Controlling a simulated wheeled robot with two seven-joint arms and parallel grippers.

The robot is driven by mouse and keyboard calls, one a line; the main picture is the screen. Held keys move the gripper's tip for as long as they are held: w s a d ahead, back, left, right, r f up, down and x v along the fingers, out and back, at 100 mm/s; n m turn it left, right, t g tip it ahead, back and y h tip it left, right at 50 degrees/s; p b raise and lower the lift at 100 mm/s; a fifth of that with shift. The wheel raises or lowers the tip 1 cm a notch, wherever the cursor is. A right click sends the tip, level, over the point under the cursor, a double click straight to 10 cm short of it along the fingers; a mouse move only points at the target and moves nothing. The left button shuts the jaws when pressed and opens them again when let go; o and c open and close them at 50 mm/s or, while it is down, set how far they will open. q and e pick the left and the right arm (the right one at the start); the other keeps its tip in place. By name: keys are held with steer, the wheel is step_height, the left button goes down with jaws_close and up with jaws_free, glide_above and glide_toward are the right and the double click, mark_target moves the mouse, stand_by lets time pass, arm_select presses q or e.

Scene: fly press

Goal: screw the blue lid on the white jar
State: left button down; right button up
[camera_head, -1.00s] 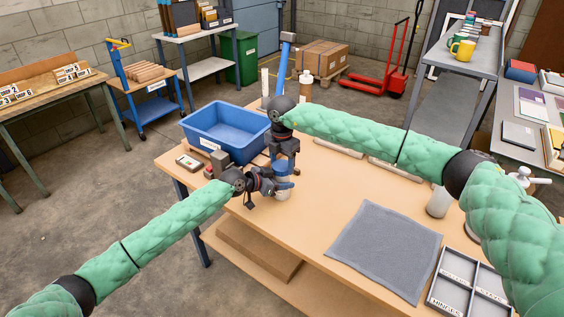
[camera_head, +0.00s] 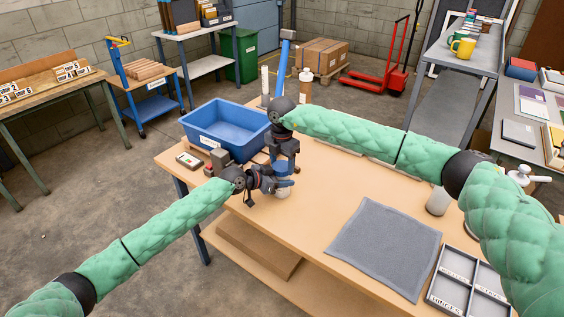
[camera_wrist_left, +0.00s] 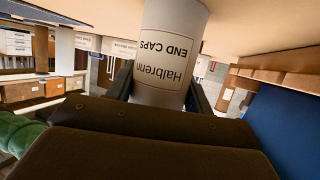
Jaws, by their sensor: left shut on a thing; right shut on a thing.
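The white jar (camera_head: 284,193) stands on the table near its left edge, mostly covered by my grippers in the head view. In the left wrist view the jar (camera_wrist_left: 172,50) appears upside down, its label reading "Halbrenn END CAPS". My left gripper (camera_head: 274,185) is shut around the jar's side, a finger on each side of it. My right gripper (camera_head: 284,163) points down from above the jar and is shut on the blue lid (camera_head: 281,171). The lid is partly hidden by the fingers, and I cannot tell whether it touches the jar's rim.
A blue bin (camera_head: 222,130) stands just behind the grippers on the left. Small items (camera_head: 190,160) lie in front of it. A grey mat (camera_head: 385,248) and a divided tray (camera_head: 468,285) lie to the right. The wooden table between is clear.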

steer(key=m, duration=1.3)
steer(key=shift+m, duration=0.3)
steer(key=o, duration=0.9)
steer(key=shift+s+a, duration=0.1)
steer(key=shift+o, duration=0.2)
steer(key=shift+r, duration=2.2)
